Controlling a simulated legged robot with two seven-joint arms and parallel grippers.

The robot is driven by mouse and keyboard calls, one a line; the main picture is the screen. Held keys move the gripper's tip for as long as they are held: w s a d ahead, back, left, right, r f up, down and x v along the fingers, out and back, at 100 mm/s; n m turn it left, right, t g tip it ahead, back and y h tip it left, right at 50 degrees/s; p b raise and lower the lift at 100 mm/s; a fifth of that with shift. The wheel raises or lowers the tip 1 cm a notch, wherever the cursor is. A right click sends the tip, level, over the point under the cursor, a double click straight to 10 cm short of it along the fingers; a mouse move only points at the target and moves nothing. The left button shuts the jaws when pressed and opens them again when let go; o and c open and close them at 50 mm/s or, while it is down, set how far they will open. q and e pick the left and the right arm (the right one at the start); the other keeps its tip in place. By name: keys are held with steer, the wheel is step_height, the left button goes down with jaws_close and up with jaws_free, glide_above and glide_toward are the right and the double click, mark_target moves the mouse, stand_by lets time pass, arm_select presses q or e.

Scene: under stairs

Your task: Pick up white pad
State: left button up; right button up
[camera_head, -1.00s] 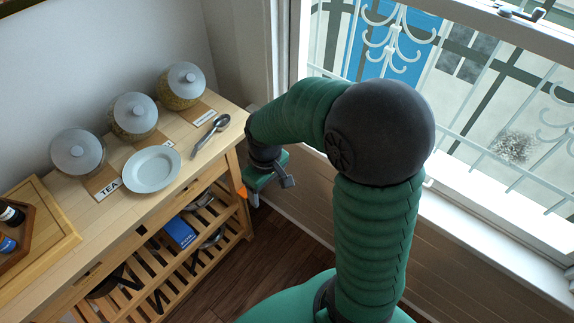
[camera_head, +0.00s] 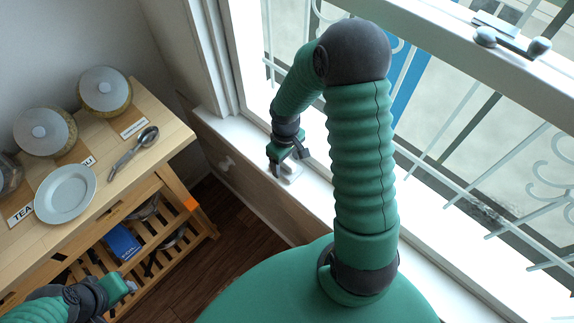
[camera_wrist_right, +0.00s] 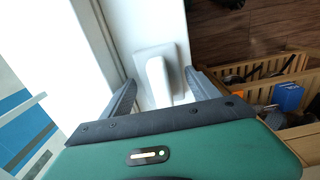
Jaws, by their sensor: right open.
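The white pad (camera_wrist_right: 157,75) lies on the white window sill. In the right wrist view it is a pale flat piece with a raised, rounded strip, and it sits between my two dark fingers. In the head view it shows as a small pale patch (camera_head: 292,172) beside and partly behind my right gripper (camera_head: 287,160). My right gripper, also in the wrist view (camera_wrist_right: 163,88), is open, with its fingers on either side of the pad and no clear contact. My left gripper (camera_head: 122,288) is at the lower left, in front of the wooden shelf unit; its fingers are unclear.
The wooden shelf unit (camera_head: 168,128) at left carries a plate (camera_head: 65,194), a spoon (camera_head: 135,150) and lidded jars (camera_head: 45,131). A blue box (camera_head: 122,243) is on its lower shelf. The window sill (camera_head: 240,139) runs beneath window bars at right.

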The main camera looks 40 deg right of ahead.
steer(key=shift+a+f, duration=0.15)
steer(key=shift+f, duration=0.4)
steer(key=shift+w+f, duration=0.1)
steer(key=shift+d, duration=0.2)
steer(key=c, duration=0.8)
steer(key=shift+c, duration=1.2)
arm_select(q)
steer(key=shift+a+f, duration=0.15)
steer(key=shift+a, duration=0.15)
arm_select(e)
steer(key=shift+a, duration=0.15)
steer(key=shift+c, duration=0.5)
